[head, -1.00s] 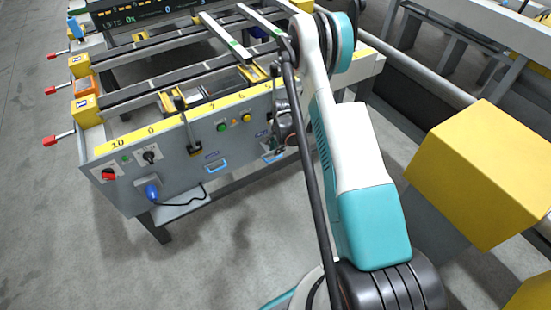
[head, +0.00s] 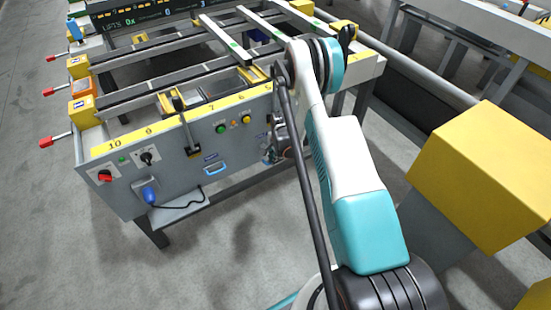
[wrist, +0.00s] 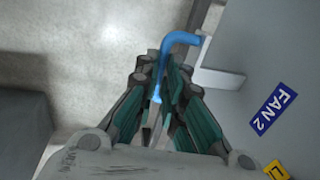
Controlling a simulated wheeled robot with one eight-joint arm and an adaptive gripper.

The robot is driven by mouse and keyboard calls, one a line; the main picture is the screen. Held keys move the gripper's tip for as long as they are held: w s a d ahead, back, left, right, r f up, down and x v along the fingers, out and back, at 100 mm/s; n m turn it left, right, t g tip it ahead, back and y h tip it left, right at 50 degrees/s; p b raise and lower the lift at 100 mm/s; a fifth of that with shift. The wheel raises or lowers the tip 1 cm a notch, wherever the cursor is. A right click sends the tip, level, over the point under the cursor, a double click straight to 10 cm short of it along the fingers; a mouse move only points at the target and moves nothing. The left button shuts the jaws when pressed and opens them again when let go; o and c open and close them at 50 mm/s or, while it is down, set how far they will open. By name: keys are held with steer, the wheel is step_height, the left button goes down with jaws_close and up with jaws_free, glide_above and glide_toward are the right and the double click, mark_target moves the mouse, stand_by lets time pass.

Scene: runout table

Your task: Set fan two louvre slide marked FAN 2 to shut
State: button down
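The louvre slide's blue bent handle (wrist: 180,39) shows in the wrist view, joined to a pale bracket (wrist: 219,79) beside the grey panel. A blue FAN 2 label (wrist: 273,110) is on that panel, right of the handle. My gripper (wrist: 163,83) has its fingers drawn close together on both sides of the handle's long arm and appears shut on it. The contact is partly hidden by the fingers. In the head view my gripper (head: 279,134) is at the right part of the table's front panel, where arm and gripper largely hide the slide.
Another blue handle (head: 215,169) sits left of my gripper. A yellow box (head: 480,170) stands right of my arm.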

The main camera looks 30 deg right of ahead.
steer(key=shift+w, duration=1.95)
steer(key=c, duration=2)
jaws_free()
steer(key=shift+o, duration=0.2)
step_height(320, 180, up, 12)
steer(key=s, duration=0.2)
steer(key=shift+s+f, duration=0.1)
steer(key=shift+c, duration=0.3)
